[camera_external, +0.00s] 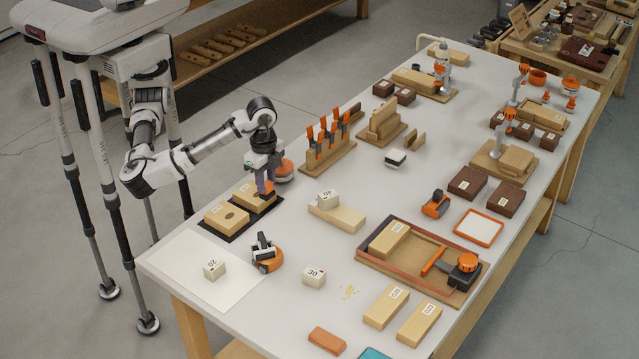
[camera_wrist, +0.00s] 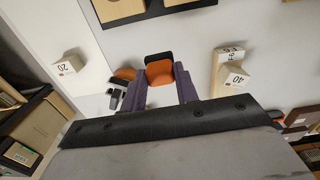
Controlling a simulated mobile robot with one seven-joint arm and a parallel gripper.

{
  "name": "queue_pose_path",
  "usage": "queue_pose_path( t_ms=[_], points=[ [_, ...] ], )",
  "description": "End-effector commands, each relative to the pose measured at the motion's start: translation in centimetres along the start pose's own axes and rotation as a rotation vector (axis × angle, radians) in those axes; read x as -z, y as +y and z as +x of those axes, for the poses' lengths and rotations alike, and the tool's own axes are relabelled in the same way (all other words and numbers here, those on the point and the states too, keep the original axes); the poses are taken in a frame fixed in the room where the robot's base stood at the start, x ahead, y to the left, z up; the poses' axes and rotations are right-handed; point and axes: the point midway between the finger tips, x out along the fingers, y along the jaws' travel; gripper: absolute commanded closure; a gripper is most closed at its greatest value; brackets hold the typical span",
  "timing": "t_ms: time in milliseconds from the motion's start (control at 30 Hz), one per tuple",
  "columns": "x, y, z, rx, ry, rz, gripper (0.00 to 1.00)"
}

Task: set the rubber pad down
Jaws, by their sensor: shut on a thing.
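In the external view my gripper (camera_external: 265,190) points down by the right end of a black tray (camera_external: 237,233) holding light wooden blocks with round holes. The pad is mostly hidden there by the fingers. The wrist view shows the tray (camera_wrist: 182,5) at the top, apart from the pad. I cannot tell the exact height of the pad above the table.
A white cube marked 20 (camera_external: 214,270) stands on a pale sheet (camera_external: 185,268). An orange and black tool (camera_external: 266,255) lies beside it. Cubes marked 30 (camera_external: 314,275) and 40 (camera_external: 328,199) stand to the right. A tool rack (camera_external: 328,155) is behind. Table between these is bare.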

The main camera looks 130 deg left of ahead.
Motion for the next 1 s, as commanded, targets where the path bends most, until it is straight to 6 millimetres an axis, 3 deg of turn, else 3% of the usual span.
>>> queue_pose_path(
  t_ms=[33, 200, 400, 500, 633, 767, 867, 1000],
  points=[
    [0.1, 1.5, -1.4, 0.001, 0.0, -0.009, 0.92],
    [-0.2, 7.8, -4.4, 0.004, 0.0, -0.1, 0.92],
    [-1.7, 15.6, -7.2, 0.003, 0.001, -0.224, 0.92],
    [-2.6, 18.6, -8.1, 0.002, 0.0, -0.277, 0.92],
    [-3.6, 21.1, -8.7, 0.001, -0.001, -0.328, 0.92],
    [-4.2, 22.4, -8.7, 0.001, -0.001, -0.355, 0.92],
    [-4.3, 22.6, -7.5, 0.0, -0.002, -0.362, 0.92],
    [-4.3, 22.7, -4.0, 0.002, -0.004, -0.361, 0.92]
  ],
)
